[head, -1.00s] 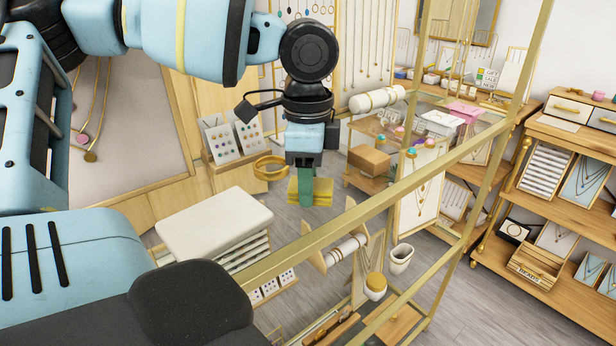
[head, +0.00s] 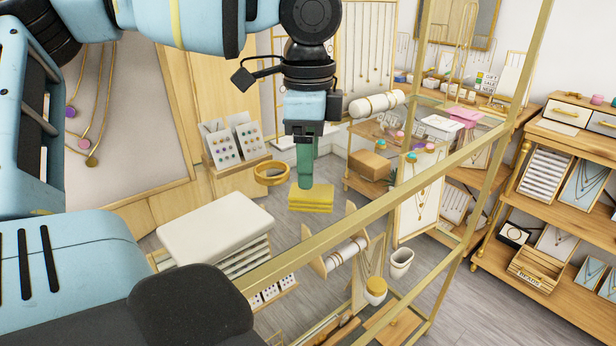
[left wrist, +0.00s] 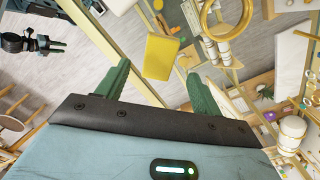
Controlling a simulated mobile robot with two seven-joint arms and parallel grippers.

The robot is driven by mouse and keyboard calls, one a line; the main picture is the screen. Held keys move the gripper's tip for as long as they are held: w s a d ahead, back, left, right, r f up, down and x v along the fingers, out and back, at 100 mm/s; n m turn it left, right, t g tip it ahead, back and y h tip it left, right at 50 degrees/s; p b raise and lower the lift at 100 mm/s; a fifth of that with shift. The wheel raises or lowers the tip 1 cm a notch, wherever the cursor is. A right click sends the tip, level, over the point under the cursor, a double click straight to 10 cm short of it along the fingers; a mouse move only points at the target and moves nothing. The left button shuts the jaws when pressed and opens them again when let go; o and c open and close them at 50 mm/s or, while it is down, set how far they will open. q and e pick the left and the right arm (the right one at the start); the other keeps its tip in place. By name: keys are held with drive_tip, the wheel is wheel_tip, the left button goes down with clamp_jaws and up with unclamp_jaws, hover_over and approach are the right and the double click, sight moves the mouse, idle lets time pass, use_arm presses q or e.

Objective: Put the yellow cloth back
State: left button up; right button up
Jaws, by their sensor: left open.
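The yellow cloth (head: 312,199) is a folded flat stack lying level, just below my left gripper (head: 306,184). What it rests on is hard to make out. My left gripper points down with its green fingers above the cloth, apart from it. In the left wrist view, the fingers (left wrist: 157,85) are spread wide with nothing between them, and the cloth (left wrist: 161,57) lies beyond the tips.
A gold bangle (head: 271,172) stands close left of the cloth. A white padded box top (head: 215,228) is at lower left. A gold frame rail (head: 400,192) crosses diagonally in front. Shelves with jewellery displays (head: 560,200) stand at right.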

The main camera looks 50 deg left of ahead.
use_arm(q)
wheel_tip(320, 180, up, 7)
idle(0.3)
